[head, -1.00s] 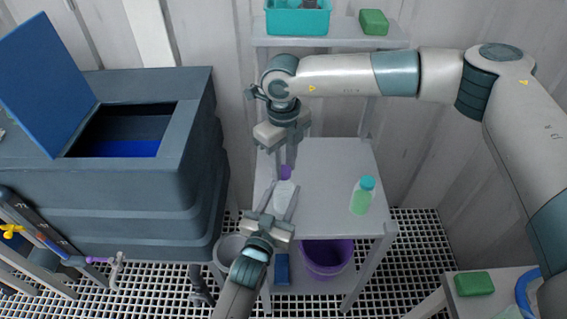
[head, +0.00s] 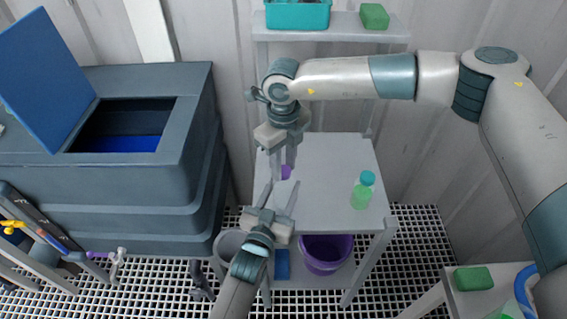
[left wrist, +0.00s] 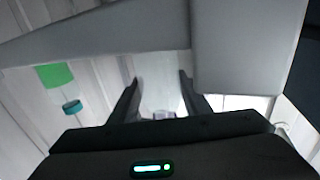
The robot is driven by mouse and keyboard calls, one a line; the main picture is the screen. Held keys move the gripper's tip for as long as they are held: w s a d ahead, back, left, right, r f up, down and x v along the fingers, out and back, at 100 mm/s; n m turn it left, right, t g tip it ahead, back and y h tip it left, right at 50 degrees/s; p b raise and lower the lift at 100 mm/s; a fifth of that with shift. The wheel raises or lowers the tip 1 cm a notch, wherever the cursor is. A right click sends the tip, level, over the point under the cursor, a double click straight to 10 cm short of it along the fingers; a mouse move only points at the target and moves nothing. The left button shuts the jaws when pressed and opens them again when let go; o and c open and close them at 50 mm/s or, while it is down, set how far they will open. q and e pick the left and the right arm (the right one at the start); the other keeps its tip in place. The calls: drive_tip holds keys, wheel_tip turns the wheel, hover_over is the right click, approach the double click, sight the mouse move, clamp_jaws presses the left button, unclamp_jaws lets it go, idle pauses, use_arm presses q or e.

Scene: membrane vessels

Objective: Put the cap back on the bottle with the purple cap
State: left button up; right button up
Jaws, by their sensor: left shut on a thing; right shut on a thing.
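The purple cap (head: 286,172) is at the fingertips of my right gripper (head: 285,163), which points straight down over the left part of the table and is shut on it. My left gripper (head: 283,188) comes up from below and is shut on a pale bottle (head: 284,195). The cap is right by the bottle's top end in the head view; I cannot tell whether they touch. In the left wrist view the left fingers (left wrist: 160,95) stand on either side of a pale, blurred shape. The bottle's mouth is hidden.
A green bottle with a teal cap (head: 362,190) stands on the right of the grey table (head: 325,210). A purple bucket (head: 326,255) is on the shelf below. A dark bin with a raised blue lid (head: 45,80) is at left. A teal crate (head: 298,15) is on the upper shelf.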

drive_tip(key=shift+f, duration=0.55)
idle(0.6)
drive_tip(key=m, duration=1.6)
drive_tip(key=shift+f, duration=0.1)
drive_tip(key=m, duration=1.1)
